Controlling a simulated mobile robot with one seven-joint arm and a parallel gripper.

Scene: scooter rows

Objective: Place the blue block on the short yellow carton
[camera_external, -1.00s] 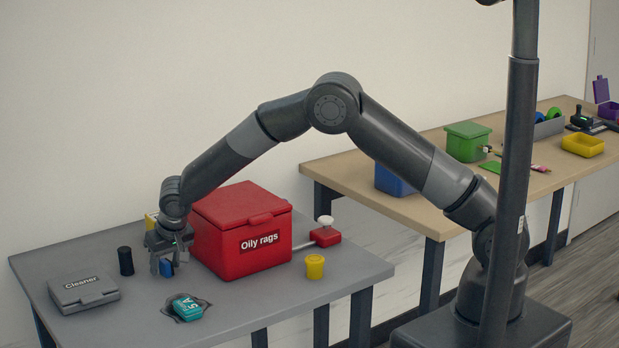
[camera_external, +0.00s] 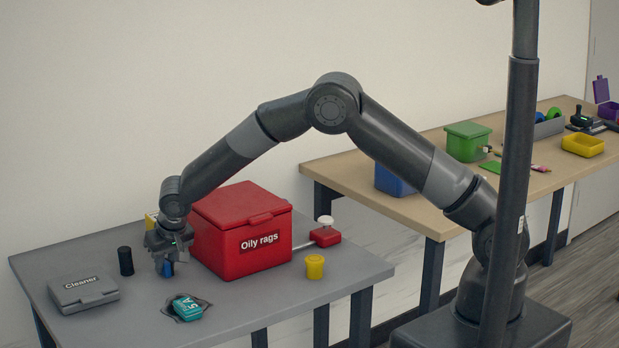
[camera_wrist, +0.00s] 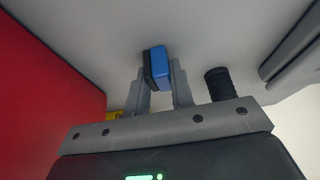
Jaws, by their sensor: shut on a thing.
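The blue block (camera_external: 168,268) is between the fingers of my gripper (camera_external: 166,266), low over the grey table to the left of the red bin. My gripper is shut on it. In the wrist view the blue block (camera_wrist: 161,66), with a dark side, sits between the two fingertips (camera_wrist: 158,78). Whether it touches the table I cannot tell. A yellow thing (camera_external: 151,222), perhaps the short yellow carton, shows only in part behind my gripper. A yellow patch (camera_wrist: 115,114) also shows at the lower left in the wrist view.
The red "Oily rags" bin (camera_external: 241,238) stands close right of my gripper. A black cylinder (camera_external: 126,261) and a grey "Cleaner" case (camera_external: 84,291) are left. A teal tape measure (camera_external: 187,307) lies in front. A yellow cup (camera_external: 315,266) and a red-handled tool (camera_external: 325,235) are right.

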